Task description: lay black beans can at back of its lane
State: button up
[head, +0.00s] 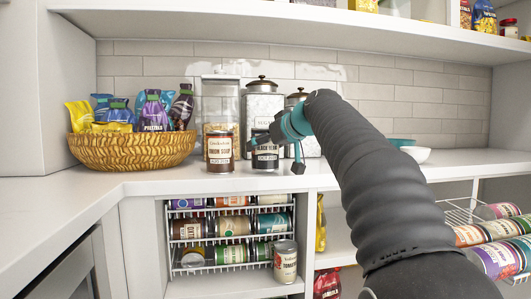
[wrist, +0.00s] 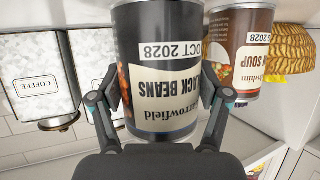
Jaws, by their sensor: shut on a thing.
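The black beans can (head: 265,157) has a dark label and stands upright at the counter's front. In the wrist view the black beans can (wrist: 160,65) appears upside down and fills the middle. My gripper (head: 284,152) is shut on its sides, one finger on each side; the wrist view shows my gripper (wrist: 160,100) too. I cannot tell whether the can's base touches the counter. A white wire rack (head: 169,240) below the counter holds several cans lying on their sides in stacked tiers. The backs of its lanes are hidden.
A brown soup can (head: 220,153) stands close left of the held can; the wrist view shows it too (wrist: 238,50). Canisters (head: 262,102) stand behind. A snack basket (head: 132,150) is left. Another can rack (head: 458,211) is right.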

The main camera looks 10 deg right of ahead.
jog(key=shift+f, duration=0.2)
jog(key=shift+f, duration=0.1)
jog(key=o, duration=1.5)
jog(key=shift+f, duration=0.1)
jog(key=shift+r, duration=0.25)
jog(key=v, duration=1.2)
jog(key=shift+f, duration=0.1)
